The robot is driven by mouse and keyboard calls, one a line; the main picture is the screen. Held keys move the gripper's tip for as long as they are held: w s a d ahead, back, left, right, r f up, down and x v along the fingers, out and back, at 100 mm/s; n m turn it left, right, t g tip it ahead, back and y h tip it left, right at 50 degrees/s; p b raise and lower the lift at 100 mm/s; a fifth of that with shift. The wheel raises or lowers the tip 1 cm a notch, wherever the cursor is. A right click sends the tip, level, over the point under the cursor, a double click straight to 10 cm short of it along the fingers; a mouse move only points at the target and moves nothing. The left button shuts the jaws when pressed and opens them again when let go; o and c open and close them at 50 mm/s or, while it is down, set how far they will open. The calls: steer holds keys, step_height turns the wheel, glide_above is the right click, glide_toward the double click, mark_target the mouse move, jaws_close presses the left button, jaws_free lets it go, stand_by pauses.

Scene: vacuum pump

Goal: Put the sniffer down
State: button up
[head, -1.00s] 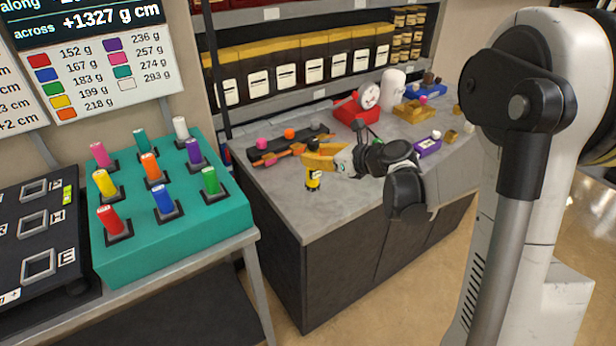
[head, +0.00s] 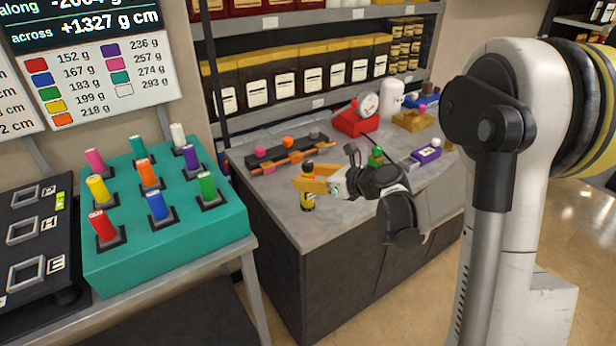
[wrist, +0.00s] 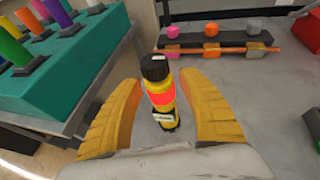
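The sniffer (wrist: 160,95) is a small yellow device with a black top, a red-orange face and a dark base. In the wrist view it stands upright between the yellow fingers of my gripper (wrist: 160,82), with narrow gaps on both sides, so the gripper looks open around it. In the head view the sniffer (head: 307,199) is upright over the near-left part of the grey counter (head: 330,222), and its base appears to rest on it. My gripper (head: 312,184) reaches in from the right, level with its middle; the fingers partly hide it.
A dark rack (head: 288,152) with coloured knobs and an orange bar lies behind. A green object (head: 376,156), purple box (head: 427,154) and red gauge unit (head: 355,122) are further right. The teal block (head: 165,250) with coloured cylinders stands on the left table. Counter around the sniffer is clear.

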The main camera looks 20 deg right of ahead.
steer(key=shift+r, duration=0.2)
steer(key=p+v, duration=0.4)
steer(key=v, duration=0.8)
steer(key=s+a+r+n+g+h, duration=0.25)
steer(key=s+a+n, duration=0.5)
steer(key=n, duration=0.45)
steer(key=s+d+r+n+g+h, duration=0.1)
steer(key=s+n+h, duration=0.4)
steer(key=s+n, duration=0.8)
steer(key=n, duration=0.4)
steer(key=shift+d+g, duration=0.2)
steer(key=shift+g, duration=0.15)
